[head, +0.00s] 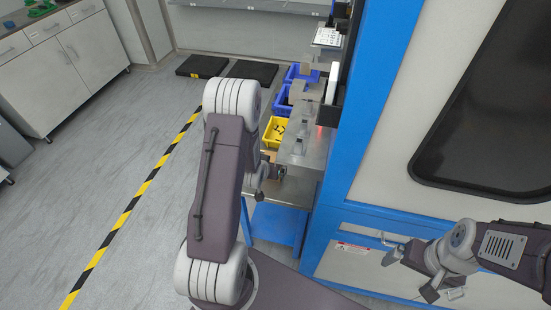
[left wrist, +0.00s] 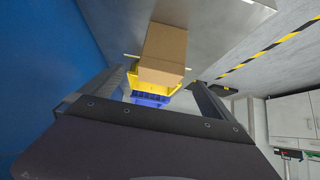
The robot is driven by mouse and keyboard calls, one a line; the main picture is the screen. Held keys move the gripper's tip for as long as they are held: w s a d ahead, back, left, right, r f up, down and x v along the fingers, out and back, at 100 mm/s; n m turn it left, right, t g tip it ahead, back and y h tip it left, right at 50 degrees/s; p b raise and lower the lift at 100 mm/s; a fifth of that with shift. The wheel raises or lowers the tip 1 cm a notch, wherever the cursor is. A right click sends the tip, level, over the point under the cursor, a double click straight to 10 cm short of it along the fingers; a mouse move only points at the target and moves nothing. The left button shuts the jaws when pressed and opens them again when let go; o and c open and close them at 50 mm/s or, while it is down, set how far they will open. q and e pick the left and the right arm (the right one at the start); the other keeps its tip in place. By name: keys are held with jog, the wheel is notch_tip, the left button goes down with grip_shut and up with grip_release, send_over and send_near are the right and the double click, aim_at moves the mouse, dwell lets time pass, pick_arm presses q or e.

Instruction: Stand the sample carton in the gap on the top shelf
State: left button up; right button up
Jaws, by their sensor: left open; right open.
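A plain brown carton (left wrist: 165,45) shows in the left wrist view, beyond and between the fingers of my left gripper (left wrist: 157,82). My left gripper is open; I cannot tell how far the carton is from its fingers. In the head view my left arm hides most of that gripper, and a small tan patch beside its wrist may be the carton. My right gripper (head: 412,275) is open and empty at the lower right, in front of the blue and white cabinet. I cannot make out a top-shelf gap in either view.
A yellow bin (head: 276,131) and blue bins (head: 302,73) stand beside a steel surface (head: 308,152). The blue-framed cabinet (head: 368,110) rises close on the right. White cupboards (head: 78,62) stand at the left. The floor (head: 100,150) with its striped tape is clear.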

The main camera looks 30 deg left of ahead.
aim_at(273, 158)
pick_arm(q)
jog(key=x, duration=0.9)
jog(key=shift+w+a+b, duration=0.15)
jog(key=shift+a+b, duration=0.05)
jog(key=shift+b, duration=0.1)
jog(key=shift+c, duration=0.9)
jog(key=c, duration=1.8)
notch_tip(273, 158, up, 10)
jog(key=shift+r+p, duration=0.1)
jog(key=shift+p, duration=0.4)
